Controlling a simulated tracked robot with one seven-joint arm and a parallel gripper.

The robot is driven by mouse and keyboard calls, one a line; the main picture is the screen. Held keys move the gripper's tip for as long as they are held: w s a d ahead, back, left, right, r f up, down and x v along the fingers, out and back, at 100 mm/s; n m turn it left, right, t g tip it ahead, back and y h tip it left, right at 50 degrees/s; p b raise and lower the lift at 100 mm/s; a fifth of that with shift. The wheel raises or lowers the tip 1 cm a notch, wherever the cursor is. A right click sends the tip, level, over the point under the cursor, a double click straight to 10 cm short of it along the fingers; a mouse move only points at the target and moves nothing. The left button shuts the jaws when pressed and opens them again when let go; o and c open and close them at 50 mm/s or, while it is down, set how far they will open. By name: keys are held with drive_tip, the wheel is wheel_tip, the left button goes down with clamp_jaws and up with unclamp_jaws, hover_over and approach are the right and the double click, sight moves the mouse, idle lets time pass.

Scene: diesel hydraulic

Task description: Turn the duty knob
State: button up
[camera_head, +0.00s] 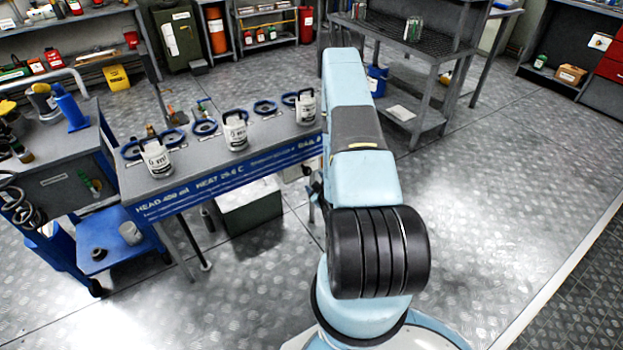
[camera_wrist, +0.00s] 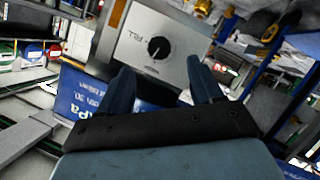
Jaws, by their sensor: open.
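The knob (camera_wrist: 157,48) is small, round and black, with a light pointer mark. It sits on a pale silver panel (camera_wrist: 185,35) at the upper middle of the wrist view. The panel appears tilted, and its small lettering is hard to read. My gripper (camera_wrist: 160,68) is open, with its two dark blue fingers apart and nothing between them. The fingertips show below and to either side of the knob, apparently short of it; the exact gap cannot be told. In the head view I cannot make out the knob, and my own arm hides the gripper.
A grey bench (camera_head: 205,150) with a blue lettered front holds several white canisters and blue rings. A blue cart (camera_head: 110,245) stands at left. Grey shelving (camera_head: 420,60) stands behind my arm. Yellow-brass fittings (camera_wrist: 203,8) are near the panel's right. Floor at right is clear.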

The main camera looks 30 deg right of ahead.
drive_tip(key=shift+v, duration=1.8)
